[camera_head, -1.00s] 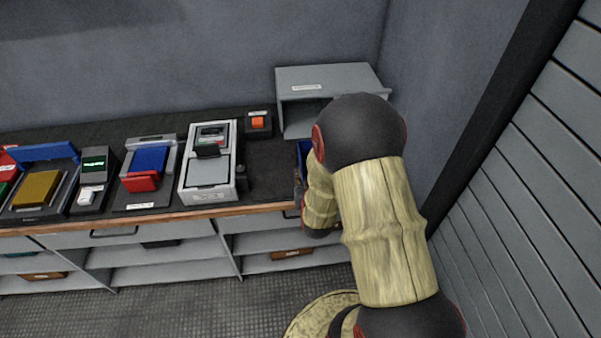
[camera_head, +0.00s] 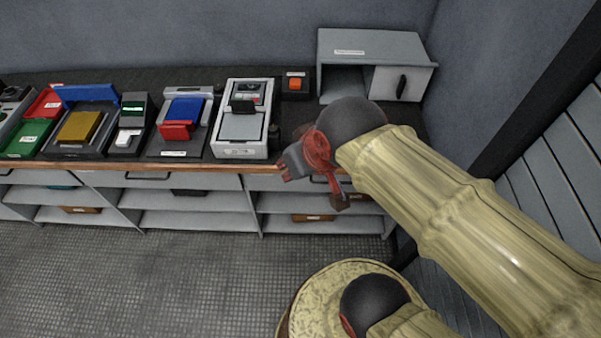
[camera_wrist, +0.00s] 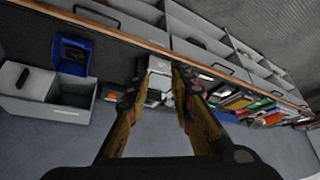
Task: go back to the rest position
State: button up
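My gripper (camera_wrist: 160,88) shows in the wrist view with its two brown-and-black fingers spread apart and nothing held between them. In the head view its dark and red end (camera_head: 318,160) hangs before the front edge of the workbench (camera_head: 215,166), right of the white-framed device (camera_head: 241,150). My arm comes in from the lower right and hides the right end of the bench. The fingertips are hard to make out in the head view.
A grey cabinet (camera_head: 372,45) with an open left bay stands at the back right; it also shows in the wrist view (camera_wrist: 30,100) beside a blue bin (camera_wrist: 72,55). Several coloured devices line the bench. Shelves are below. A slatted wall (camera_head: 565,165) is close on the right. The floor ahead is clear.

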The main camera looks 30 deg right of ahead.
jog(key=s, duration=0.3)
jog(key=shift+a+r+g, duration=0.25)
jog(key=shift+a+g, duration=0.05)
dwell(0.3)
